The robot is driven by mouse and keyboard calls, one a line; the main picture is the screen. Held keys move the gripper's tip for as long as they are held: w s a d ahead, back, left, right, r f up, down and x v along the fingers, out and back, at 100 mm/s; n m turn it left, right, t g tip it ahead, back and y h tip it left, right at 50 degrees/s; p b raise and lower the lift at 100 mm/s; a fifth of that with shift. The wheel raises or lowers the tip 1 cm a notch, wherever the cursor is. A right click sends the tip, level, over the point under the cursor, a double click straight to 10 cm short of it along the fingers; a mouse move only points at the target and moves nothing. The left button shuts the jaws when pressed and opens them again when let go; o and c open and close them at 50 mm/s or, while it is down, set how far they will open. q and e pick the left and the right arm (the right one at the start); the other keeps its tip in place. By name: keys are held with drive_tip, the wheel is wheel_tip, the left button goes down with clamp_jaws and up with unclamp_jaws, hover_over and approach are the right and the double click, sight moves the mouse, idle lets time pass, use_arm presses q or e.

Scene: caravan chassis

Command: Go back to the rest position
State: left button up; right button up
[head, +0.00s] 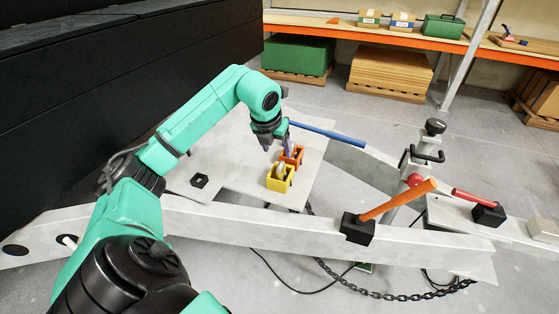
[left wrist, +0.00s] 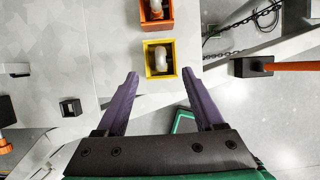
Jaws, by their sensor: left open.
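My left gripper (head: 278,147) hangs open over the pale flat plate (head: 225,160) of the chassis, close behind the orange box (head: 293,163) in the head view. Its two purple fingers also show in the left wrist view (left wrist: 160,73), apart, with nothing gripped between them. The yellow box (head: 279,185) stands just in front of the orange one. In the left wrist view the yellow box (left wrist: 149,71) lies just beyond the fingertips and the orange box (left wrist: 155,26) farther up. Each box holds a greyish curved piece. My right gripper is in neither view.
A blue bar (head: 335,135) extends right of the gripper. An orange handle (head: 400,199) rises from a black block (head: 357,229) on the beam; a red handle (head: 473,197) sits farther right. A chain (head: 390,293) hangs below. A dark cabinet (head: 90,110) stands left, shelving (head: 380,35) behind.

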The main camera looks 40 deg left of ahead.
use_arm(q)
drive_tip(key=v, duration=0.3)
idle(0.4)
